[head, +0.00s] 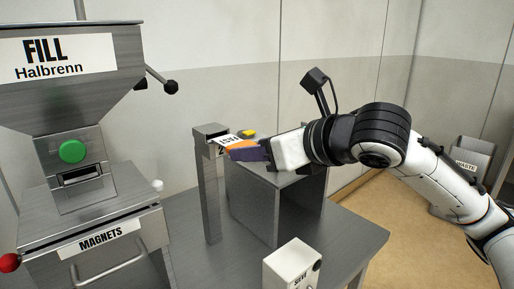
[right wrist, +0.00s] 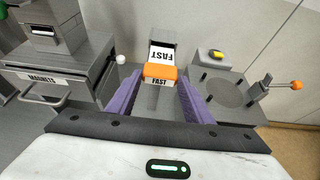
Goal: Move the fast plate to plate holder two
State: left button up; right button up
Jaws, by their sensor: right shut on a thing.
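The fast plate (head: 236,142) has a white face lettered FAST and an orange end. In the right wrist view the plate (right wrist: 161,72) lies between my purple fingers, its orange end nearest me. My right gripper (head: 246,149) is shut on it; the wrist view shows the gripper (right wrist: 160,98) too. Plate holder two (head: 211,190) is a grey metal post with a partly covered 2 on its label. The plate's far end is at the post's top; I cannot tell whether it is seated. My left gripper is not in view.
The FILL hopper machine (head: 70,60) with a MAGNETS drawer (head: 110,245) stands left. A grey box (head: 255,205) is right of the post, with a small yellow item (head: 248,133) behind. A white box (head: 293,266) stands in front. A WASTE bin (head: 468,160) is far right.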

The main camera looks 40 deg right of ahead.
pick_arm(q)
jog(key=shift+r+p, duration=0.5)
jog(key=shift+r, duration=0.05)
pick_arm(e)
jog(key=shift+r, duration=0.1)
dwell(0.5)
dwell(0.5)
